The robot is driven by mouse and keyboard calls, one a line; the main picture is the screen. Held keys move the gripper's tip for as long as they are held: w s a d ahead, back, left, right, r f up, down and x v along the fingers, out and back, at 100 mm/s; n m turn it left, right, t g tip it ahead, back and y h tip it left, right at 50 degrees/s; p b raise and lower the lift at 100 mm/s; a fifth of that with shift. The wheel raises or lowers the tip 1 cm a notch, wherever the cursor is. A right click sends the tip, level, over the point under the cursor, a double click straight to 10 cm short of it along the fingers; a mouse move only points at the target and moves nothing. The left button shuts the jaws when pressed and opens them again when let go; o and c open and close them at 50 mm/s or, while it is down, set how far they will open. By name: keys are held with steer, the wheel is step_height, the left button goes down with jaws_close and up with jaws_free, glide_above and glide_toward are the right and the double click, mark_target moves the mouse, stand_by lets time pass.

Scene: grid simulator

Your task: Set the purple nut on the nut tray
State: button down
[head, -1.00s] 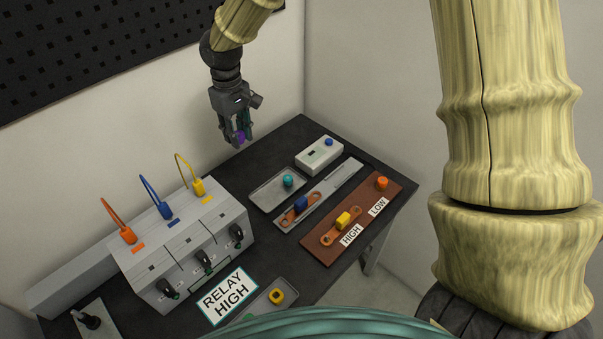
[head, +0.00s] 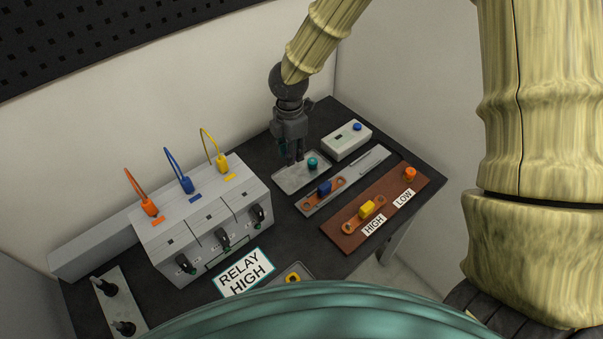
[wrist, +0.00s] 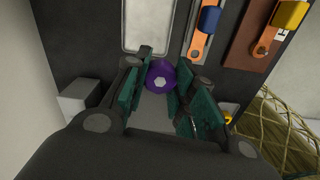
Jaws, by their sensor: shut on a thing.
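The purple nut (wrist: 161,76) is held between the green-padded fingers of my gripper (wrist: 157,84) in the wrist view. In the head view my gripper (head: 293,161) points down over the left part of a shallow grey tray (head: 284,185), and the purple nut does not show there. The grey tray also shows beyond the fingers in the wrist view (wrist: 147,25). I cannot tell the height of the nut above the tray.
A grey strip with a blue-topped link (head: 325,188) and a brown board (head: 349,240) with yellow and orange nuts lie right of the tray. A white box with a blue button (head: 346,140) stands behind. The relay box (head: 200,215) with upright cables stands left.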

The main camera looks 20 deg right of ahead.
steer(key=s+f+n, duration=0.3)
steer(key=n, duration=0.2)
steer(key=s+f+n, duration=0.2)
steer(key=s+n, duration=0.2)
steer(key=n, duration=0.2)
steer(key=s+a+f+n+b, duration=0.1)
steer(key=s+f+n, duration=0.2)
steer(key=s+n, duration=0.1)
steer(key=shift+s+f+n, duration=0.1)
steer(key=shift+f+n, duration=0.25)
steer(key=shift+n, duration=0.55)
steer(key=shift+s+f+n, duration=0.25)
steer(key=shift+s+n, duration=0.3)
steer(key=shift+n, duration=0.15)
steer(key=shift+w+r+p, duration=0.1)
steer(key=shift+w+p, duration=0.2)
steer(key=shift+w, duration=0.1)
steer(key=p, duration=0.7)
glide_above(292, 180)
steer(key=shift+s+f, duration=0.1)
steer(key=shift+f, duration=0.7)
steer(key=shift+f+p, duration=0.85)
steer(key=shift+f, duration=0.95)
steer(key=shift+f, duration=0.15)
steer(key=c, duration=1.2)
jaws_free()
steer(key=shift+o, duration=0.2)
